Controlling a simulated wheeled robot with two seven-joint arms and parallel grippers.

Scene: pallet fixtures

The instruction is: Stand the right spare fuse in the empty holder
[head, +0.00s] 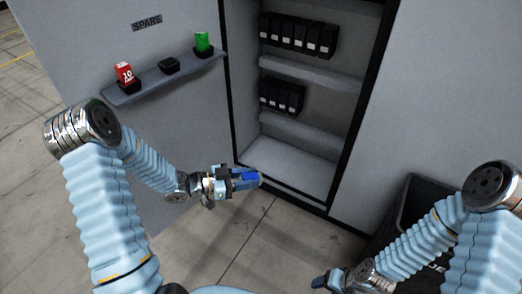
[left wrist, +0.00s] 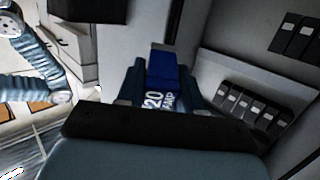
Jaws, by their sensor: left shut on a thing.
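My left gripper (head: 240,181) is shut on a blue fuse (head: 246,178), held in the air in front of the open cabinet. In the left wrist view the blue fuse (left wrist: 162,72) sits between the two dark fingers and its white lettering reads 20 AMP.
The open cabinet has rows of black units on its upper shelf (head: 301,71) and lower shelf (head: 305,132). The lower row (head: 282,96) is shorter, with bare room to its right. A black bin (head: 400,205) stands on the floor at the right.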

